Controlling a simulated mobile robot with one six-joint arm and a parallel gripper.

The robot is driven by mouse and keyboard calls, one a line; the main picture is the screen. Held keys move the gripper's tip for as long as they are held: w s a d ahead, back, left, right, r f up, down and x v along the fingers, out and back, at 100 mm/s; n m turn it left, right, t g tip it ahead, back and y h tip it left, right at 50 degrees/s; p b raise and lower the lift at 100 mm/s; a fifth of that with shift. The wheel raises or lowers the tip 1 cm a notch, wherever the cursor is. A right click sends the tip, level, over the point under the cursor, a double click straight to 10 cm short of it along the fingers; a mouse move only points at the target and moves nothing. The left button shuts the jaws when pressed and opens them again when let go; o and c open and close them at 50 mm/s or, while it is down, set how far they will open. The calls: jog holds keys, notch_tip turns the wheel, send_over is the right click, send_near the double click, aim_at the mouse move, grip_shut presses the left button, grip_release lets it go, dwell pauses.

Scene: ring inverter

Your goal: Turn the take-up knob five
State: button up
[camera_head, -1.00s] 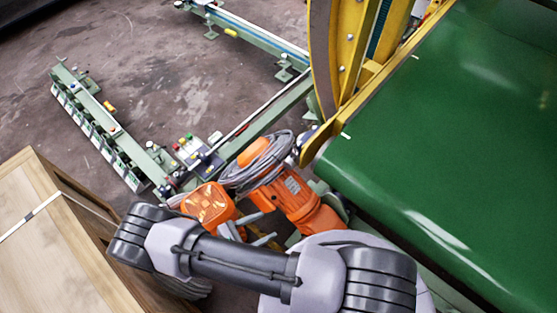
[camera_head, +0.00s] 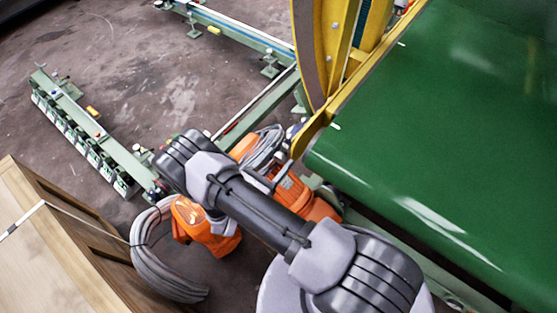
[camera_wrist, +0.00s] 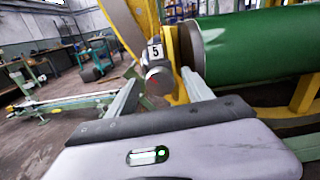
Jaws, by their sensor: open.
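In the wrist view, the take-up knob (camera_wrist: 158,81) is a round grey knob with a small red mark. A white plate with a black 5 (camera_wrist: 155,51) sits just above it. My gripper (camera_wrist: 160,88) is open, with its two fingers to the left and right of the knob in the picture. I cannot tell how far the knob lies beyond the fingertips, and no contact shows. In the head view, my arm crosses the lower middle, and the gripper and knob cannot be made out.
A green belt (camera_head: 440,150) on a roller fills the right side, beside a yellow ring frame (camera_head: 316,60). Orange machine parts (camera_head: 205,228) and a coiled grey hose (camera_head: 160,262) lie close to my arm. A wooden crate (camera_head: 60,250) stands at lower left. Open floor shows at upper left.

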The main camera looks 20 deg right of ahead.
jog(key=shift+w+d, duration=0.15)
jog(key=shift+d, duration=0.1)
grip_shut()
jog(key=m, duration=0.5)
jog(key=shift+b, duration=0.35)
grip_release()
